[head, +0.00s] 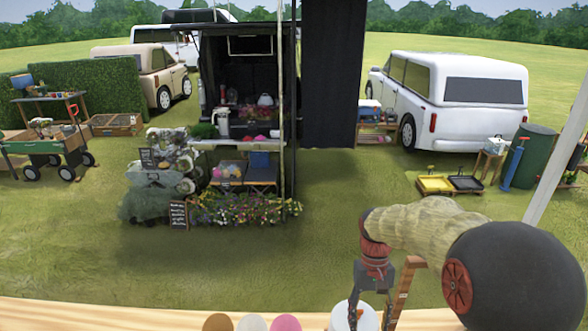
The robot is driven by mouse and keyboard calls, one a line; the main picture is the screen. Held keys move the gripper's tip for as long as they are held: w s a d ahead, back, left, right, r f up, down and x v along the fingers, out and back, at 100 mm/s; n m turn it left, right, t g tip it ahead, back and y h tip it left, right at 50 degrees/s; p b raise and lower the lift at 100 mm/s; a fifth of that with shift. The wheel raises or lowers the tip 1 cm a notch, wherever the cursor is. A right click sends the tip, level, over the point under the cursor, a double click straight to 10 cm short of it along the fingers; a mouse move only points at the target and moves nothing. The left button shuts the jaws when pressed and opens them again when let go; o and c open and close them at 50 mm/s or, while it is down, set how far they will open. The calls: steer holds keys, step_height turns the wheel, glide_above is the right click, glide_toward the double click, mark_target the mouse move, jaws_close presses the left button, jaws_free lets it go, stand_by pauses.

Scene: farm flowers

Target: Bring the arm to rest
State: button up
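My arm reaches in from the right side of the head view, with its end bent downward. My gripper (370,312) hangs over the near wooden edge, in front of a white round container (362,320). Its two dark fingers point down and stand apart, with no held thing visible between them. The lower ends of the fingers are close to the bottom of the picture. A brown angled piece (405,285) shows just right of the fingers; I cannot tell what it belongs to.
A wooden table edge (120,313) runs along the bottom, with brown, white and pink round tops (286,323) there. Beyond lie open grass, a flower stall (240,208), a cart (45,148), yellow tray (436,184), and a white car (460,105). A pale pole (558,155) stands right.

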steer(key=s+f+t+b, duration=0.4)
steer(key=s+b, duration=0.5)
steer(key=b, duration=0.3)
steer(key=s+f+t+b, duration=0.4)
steer(key=s+b, duration=0.5)
steer(key=b, duration=0.4)
steer(key=shift+s+t, duration=0.3)
steer(key=shift+t, duration=0.4)
